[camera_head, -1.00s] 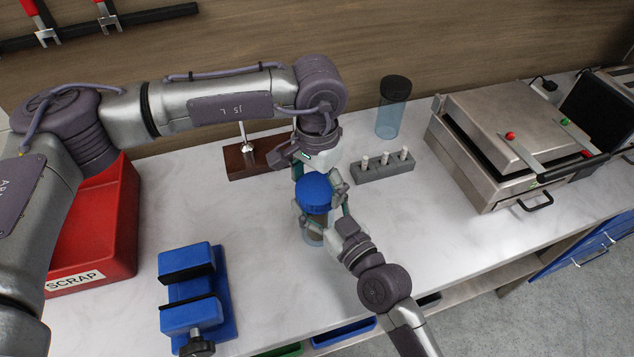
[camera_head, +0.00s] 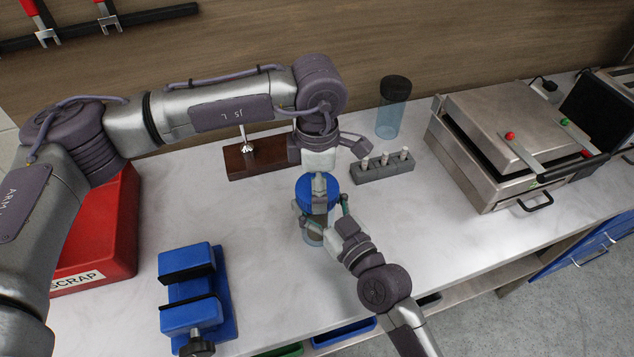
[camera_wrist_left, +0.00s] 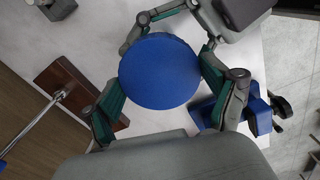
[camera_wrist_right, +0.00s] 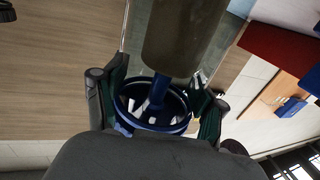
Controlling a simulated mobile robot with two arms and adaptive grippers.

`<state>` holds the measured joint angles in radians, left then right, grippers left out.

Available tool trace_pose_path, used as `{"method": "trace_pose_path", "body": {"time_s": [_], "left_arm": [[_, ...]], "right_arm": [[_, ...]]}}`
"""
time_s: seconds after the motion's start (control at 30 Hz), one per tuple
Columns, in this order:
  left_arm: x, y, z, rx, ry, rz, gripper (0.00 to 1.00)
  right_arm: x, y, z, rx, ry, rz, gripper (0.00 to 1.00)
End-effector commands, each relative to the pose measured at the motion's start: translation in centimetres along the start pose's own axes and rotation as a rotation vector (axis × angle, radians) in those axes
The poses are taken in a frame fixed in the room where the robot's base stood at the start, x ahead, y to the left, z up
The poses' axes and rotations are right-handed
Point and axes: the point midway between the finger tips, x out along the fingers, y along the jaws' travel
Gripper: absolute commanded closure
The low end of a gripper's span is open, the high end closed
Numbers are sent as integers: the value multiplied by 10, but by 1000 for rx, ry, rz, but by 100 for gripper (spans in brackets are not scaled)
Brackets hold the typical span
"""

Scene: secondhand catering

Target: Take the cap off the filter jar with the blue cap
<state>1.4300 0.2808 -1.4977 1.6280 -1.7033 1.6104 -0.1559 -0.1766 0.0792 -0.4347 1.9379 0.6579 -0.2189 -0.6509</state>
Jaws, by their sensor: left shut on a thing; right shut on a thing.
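My left gripper (camera_head: 318,192) comes down from above and is shut around the cap. The round blue cap (camera_wrist_left: 160,72) lies between its fingers in the left wrist view. My right gripper (camera_head: 323,221) comes from the front right and is shut on the jar's clear body below the cap. In the right wrist view the clear jar holds a brown cylinder (camera_wrist_right: 180,38), with a blue ring (camera_wrist_right: 150,112) between the fingers. Fingers hide part of the jar.
A blue vise (camera_head: 190,290) and a red scrap bin (camera_head: 105,235) are at the left. Behind are a wooden stand (camera_head: 250,165), a grey block with pegs (camera_head: 383,170) and a dark-capped jar (camera_head: 393,110). A metal press (camera_head: 500,140) stands right. The counter right of the jar is clear.

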Motion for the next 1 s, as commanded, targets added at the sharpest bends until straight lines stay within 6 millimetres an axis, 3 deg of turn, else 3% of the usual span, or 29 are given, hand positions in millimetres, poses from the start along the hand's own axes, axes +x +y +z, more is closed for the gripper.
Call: {"method": "trace_pose_path", "body": {"time_s": [0.8, 1.0], "left_arm": [[-1, 0, 0, -1918, 2, 3, 56], [-1, 0, 0, -2198, 2, 3, 56]], "right_arm": [[0, 0, 0, -1, 0, 1, 100], [0, 0, 0, -1, 0, 1, 100]]}}
